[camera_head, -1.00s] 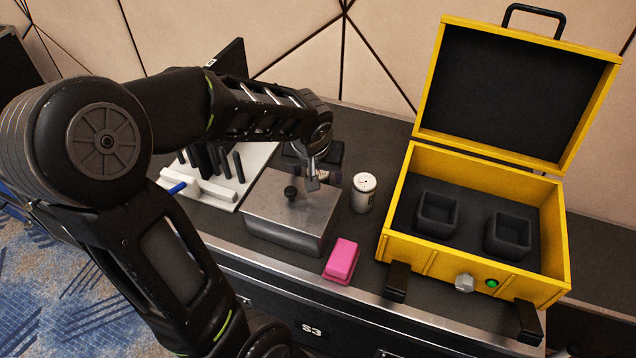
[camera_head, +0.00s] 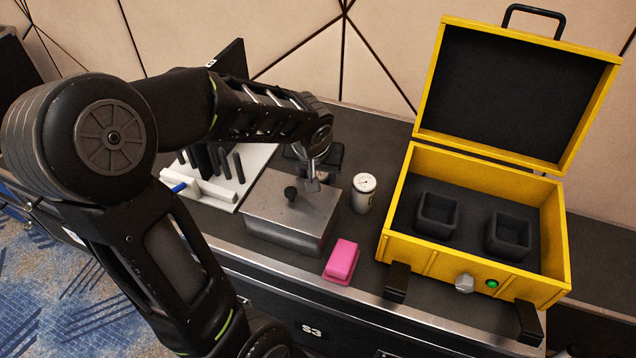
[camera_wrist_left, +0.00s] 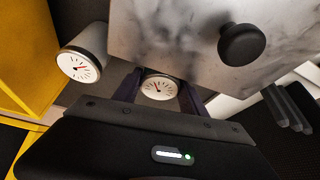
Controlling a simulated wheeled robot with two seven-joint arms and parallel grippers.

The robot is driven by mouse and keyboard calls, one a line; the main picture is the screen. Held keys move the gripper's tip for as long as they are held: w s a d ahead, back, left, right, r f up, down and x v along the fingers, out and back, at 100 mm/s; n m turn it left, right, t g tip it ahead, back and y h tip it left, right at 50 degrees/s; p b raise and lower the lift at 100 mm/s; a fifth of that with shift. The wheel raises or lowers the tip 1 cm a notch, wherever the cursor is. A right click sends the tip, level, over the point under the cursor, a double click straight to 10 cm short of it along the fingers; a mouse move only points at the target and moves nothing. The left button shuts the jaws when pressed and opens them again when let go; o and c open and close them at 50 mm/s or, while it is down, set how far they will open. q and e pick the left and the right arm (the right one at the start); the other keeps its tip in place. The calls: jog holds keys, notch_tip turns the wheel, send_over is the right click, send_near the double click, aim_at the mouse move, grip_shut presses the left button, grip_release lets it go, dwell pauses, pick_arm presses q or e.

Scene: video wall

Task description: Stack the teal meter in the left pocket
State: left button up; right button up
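My left gripper (camera_head: 316,182) points down behind the metal box. In the left wrist view a meter with a round white dial (camera_wrist_left: 159,87) sits between its two fingers; whether they grip it or only stand around it I cannot tell. This meter's body colour is hidden, and I cannot make the meter out in the head view. A second white-dial meter (camera_head: 363,192) stands upright right of the metal box; it also shows in the left wrist view (camera_wrist_left: 80,66). No teal shows. The left pocket (camera_head: 437,215), a dark square cup in the yellow case, is empty. My right gripper is out of view.
The open yellow case (camera_head: 408,250) has an empty right pocket (camera_head: 508,235) and a raised lid. A metal box with a black knob (camera_head: 290,210), a pink block (camera_head: 341,261) and a white rack (camera_head: 212,190) stand on the dark bench.

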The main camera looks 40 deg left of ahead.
pick_arm(q)
grip_shut()
dwell(0.3)
jog(key=shift+r, duration=0.1)
notch_tip(320, 180, up, 18)
jog(key=p, duration=0.2)
dwell(0.6)
dwell(0.4)
